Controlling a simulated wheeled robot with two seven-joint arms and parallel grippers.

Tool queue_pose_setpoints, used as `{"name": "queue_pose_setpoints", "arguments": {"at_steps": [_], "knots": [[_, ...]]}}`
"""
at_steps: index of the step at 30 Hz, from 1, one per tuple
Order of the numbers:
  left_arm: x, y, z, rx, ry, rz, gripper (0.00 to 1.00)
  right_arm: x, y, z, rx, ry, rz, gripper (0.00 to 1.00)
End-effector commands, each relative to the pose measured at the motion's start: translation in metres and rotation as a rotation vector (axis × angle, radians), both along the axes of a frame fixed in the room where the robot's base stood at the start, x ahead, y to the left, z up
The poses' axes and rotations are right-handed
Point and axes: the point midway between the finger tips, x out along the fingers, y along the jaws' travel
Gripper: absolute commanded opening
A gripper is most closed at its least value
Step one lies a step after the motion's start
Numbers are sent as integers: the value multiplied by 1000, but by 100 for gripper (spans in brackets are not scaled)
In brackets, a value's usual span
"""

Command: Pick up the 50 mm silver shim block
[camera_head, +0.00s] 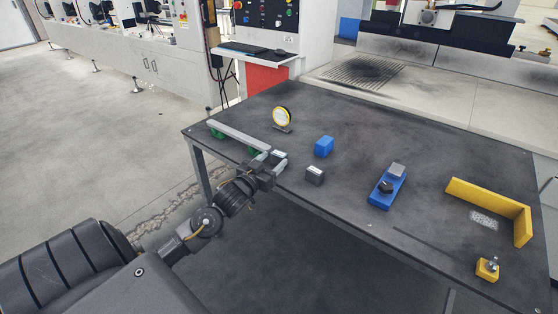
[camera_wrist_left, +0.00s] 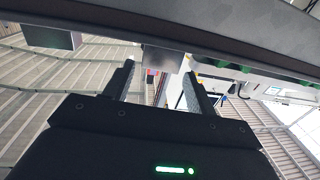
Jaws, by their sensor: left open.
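Two small grey shim blocks with pale tops stand near the table's front edge in the head view. One block (camera_head: 280,154) is at my left gripper; the other block (camera_head: 314,176) stands to its right, clear of it. I cannot read which is 50 mm. My left gripper (camera_head: 269,161) is open at the table edge. In the left wrist view, which looks upside down, a grey block (camera_wrist_left: 162,60) shows between the two fingertips (camera_wrist_left: 160,73), with no clear contact. Another block (camera_wrist_left: 52,38) shows at the upper left. My right gripper is not in view.
A long grey strip (camera_head: 238,136) on green supports (camera_head: 216,133) lies left of my gripper. A yellow dial gauge (camera_head: 282,116), a blue block (camera_head: 324,146), a blue fixture (camera_head: 387,190) and a yellow angle (camera_head: 490,208) stand on the dark table (camera_head: 350,120).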

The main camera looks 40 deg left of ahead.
Motion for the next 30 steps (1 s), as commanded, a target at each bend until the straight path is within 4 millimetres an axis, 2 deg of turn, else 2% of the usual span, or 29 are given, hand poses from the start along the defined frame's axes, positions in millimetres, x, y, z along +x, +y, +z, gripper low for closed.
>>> {"name": "queue_pose_setpoints", "arguments": {"at_steps": [5, 13, 25, 26, 30], "knots": [[20, 3, 0, 0, -1, 1, 56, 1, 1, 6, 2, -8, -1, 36], [23, 3, 0, 0, 1, 0, 56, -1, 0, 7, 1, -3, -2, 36], [23, 3, 0, 0, 1, 0, 5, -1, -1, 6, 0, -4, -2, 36], [23, 3, 0, 0, 1, 0, 3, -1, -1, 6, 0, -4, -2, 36], [23, 3, 2, 0, -4, 1, 2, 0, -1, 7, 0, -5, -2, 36]]}}
